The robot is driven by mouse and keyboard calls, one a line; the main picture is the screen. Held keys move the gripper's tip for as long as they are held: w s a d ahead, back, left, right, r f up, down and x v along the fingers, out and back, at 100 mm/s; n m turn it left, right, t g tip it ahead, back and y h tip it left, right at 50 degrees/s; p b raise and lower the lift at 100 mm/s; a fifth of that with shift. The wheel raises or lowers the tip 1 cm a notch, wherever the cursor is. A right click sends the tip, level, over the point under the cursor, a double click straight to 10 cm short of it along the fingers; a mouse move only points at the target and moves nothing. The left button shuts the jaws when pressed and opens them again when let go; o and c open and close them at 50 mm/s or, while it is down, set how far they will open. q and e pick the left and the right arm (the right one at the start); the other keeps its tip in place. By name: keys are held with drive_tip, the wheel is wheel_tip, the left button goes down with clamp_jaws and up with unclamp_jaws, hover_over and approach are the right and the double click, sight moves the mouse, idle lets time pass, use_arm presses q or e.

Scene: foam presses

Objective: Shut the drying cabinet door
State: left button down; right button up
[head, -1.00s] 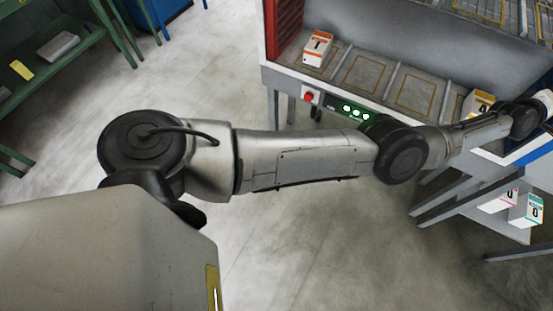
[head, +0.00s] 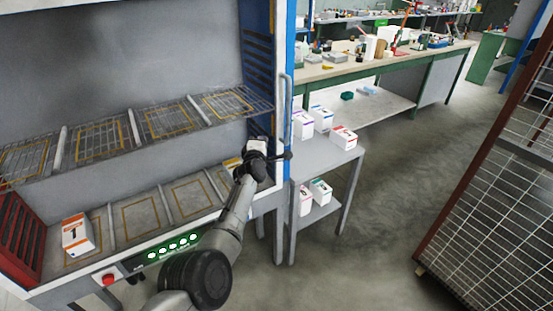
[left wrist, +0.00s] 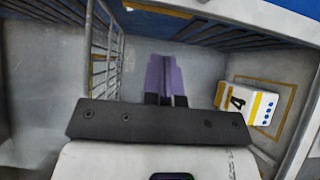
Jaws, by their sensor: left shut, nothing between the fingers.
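The drying cabinet (head: 120,35) stands open-fronted on the left of the head view, with wire racks above a lower shelf of compartments. An upright pale handle (head: 284,105) is at its right front edge, beside a blue-and-white upright. The door's panel is not clearly visible; I cannot tell its angle. My right gripper is not in view.
A white-and-orange box (head: 77,236) stands on the lower shelf's left. A grey side table (head: 325,160) with several boxes is right of the cabinet. A mesh cage (head: 500,190) stands far right. The floor between (head: 385,225) is open.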

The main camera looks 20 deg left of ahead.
use_arm(q)
drive_tip(key=s+d+p, duration=0.5)
drive_tip(key=s+d, duration=0.4)
drive_tip(key=d, duration=0.1)
drive_tip(key=shift+d+f+p, duration=0.25)
drive_tip(key=shift+f+p, duration=0.05)
drive_tip(key=shift+p, duration=0.1)
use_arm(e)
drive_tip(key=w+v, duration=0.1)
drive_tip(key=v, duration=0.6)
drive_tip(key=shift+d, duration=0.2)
use_arm(q)
drive_tip(key=shift+m, duration=0.4)
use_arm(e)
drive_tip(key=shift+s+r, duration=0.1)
